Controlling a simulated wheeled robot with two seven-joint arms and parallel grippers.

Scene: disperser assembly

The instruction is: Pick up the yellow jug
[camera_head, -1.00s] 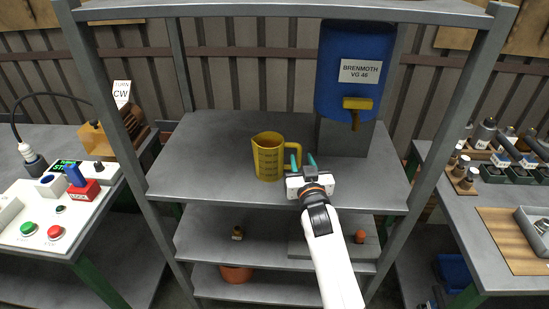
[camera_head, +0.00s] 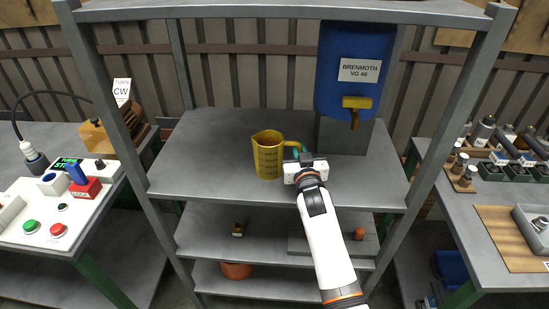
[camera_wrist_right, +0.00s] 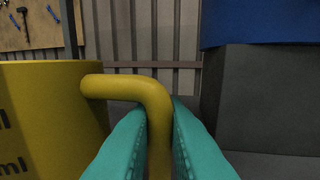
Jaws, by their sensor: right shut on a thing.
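The yellow jug (camera_head: 267,158) stands upright on the top shelf of the grey rack, its handle to the right. My right gripper (camera_head: 300,154) is at the handle, with its teal fingers shut on it. In the right wrist view the jug's body (camera_wrist_right: 45,120) fills the left side. The handle (camera_wrist_right: 158,115) passes down between the two teal fingertips (camera_wrist_right: 160,130). The jug's base appears to rest on the shelf. My left gripper is not in view.
A blue barrel (camera_head: 352,95) with a yellow tap (camera_head: 356,103) stands on a grey block (camera_head: 343,137) behind and right of the jug. Rack posts (camera_head: 445,105) flank the shelf (camera_head: 205,150). The shelf left of the jug is clear.

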